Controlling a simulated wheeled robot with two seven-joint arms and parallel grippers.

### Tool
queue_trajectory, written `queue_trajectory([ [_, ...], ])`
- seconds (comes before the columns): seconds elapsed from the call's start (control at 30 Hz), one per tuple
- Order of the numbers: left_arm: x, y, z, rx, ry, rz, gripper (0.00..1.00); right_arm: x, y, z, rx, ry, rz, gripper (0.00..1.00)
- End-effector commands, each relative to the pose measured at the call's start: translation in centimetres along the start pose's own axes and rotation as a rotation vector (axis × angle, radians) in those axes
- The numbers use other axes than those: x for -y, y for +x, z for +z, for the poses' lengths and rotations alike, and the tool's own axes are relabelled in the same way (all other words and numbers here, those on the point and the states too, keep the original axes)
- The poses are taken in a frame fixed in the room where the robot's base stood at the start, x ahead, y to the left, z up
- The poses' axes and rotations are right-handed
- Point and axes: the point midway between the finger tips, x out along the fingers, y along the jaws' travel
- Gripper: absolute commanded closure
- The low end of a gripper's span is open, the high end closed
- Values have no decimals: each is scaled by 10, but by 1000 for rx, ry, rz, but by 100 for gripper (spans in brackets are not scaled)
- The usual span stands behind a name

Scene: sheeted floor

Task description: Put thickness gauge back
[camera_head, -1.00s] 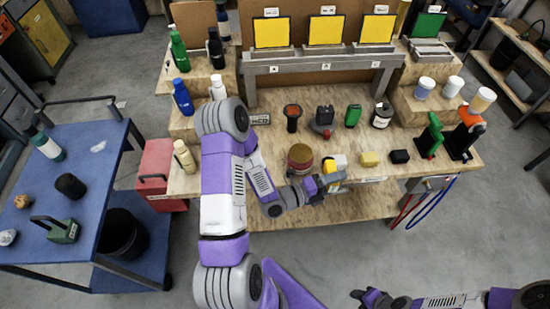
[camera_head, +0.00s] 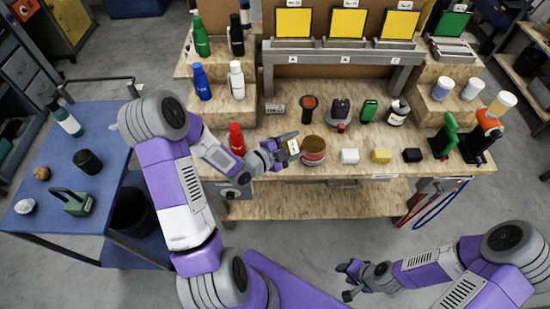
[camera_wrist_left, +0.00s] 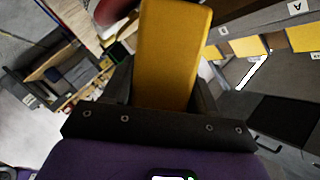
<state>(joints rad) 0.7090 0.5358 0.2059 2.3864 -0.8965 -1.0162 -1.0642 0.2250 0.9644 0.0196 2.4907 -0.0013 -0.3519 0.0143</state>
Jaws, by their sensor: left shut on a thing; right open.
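My left gripper (camera_head: 286,146) is shut on a yellow block-shaped thing, which I take for the thickness gauge (camera_head: 293,146). It is held near the bench's front, just left of a round dark-red and tan tin (camera_head: 313,149). In the left wrist view the yellow gauge (camera_wrist_left: 172,55) stands up between the fingers, and its lower end is hidden by the gripper. My right gripper (camera_head: 349,280) is open and empty, low in the head view, away from the bench.
Behind stand a red-black tool (camera_head: 309,106), a green device (camera_head: 369,110) and a jar (camera_head: 398,112). A red bottle (camera_head: 237,139) stands left.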

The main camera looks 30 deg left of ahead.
Motion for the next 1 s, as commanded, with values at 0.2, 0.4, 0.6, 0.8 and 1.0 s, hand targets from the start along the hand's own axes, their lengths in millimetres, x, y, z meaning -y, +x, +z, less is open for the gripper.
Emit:
queue_trajectory([
  [0.2,33,-6,10,81,-400,2,78,1,-2,0,0,0,0,57],
  [0.4,58,-12,17,130,-703,-45,78,2,-4,0,0,0,0,57],
  [0.6,72,-17,22,152,-862,-99,78,2,-4,0,0,0,0,57],
  [0.8,46,-10,46,156,-889,-105,78,-1,3,0,0,0,0,57],
  [1.0,30,-5,62,154,-883,-107,78,-2,6,0,0,0,0,57],
])
